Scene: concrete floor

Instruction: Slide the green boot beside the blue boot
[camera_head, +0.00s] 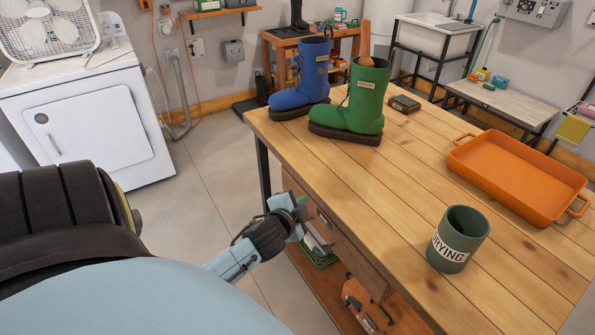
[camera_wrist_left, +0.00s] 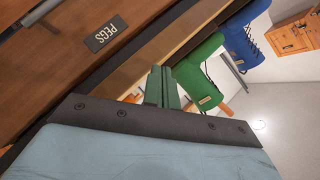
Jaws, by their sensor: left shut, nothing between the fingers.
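The green boot (camera_head: 367,98) stands upright on the wooden table (camera_head: 420,150) near its far left end, with a brown piece sticking out of its top. The blue boot (camera_head: 312,72) stands upright just behind it and to its left. The green boot partly covers the blue one, so I cannot tell whether they touch. My left gripper (camera_head: 299,205) is shut and empty, beside the table's left edge near the drawer front, apart from both boots. In the left wrist view, its closed fingers (camera_wrist_left: 163,88) show below the green boot (camera_wrist_left: 197,70) and the blue boot (camera_wrist_left: 241,42).
A dark green cup (camera_head: 458,240) marked "DRYING" and an orange tray (camera_head: 516,178) stand on the table's right part. A small dark block (camera_head: 404,103) lies right of the green boot. The table's middle is clear. A drawer labelled "PEGS" (camera_wrist_left: 105,35) shows in the wrist view.

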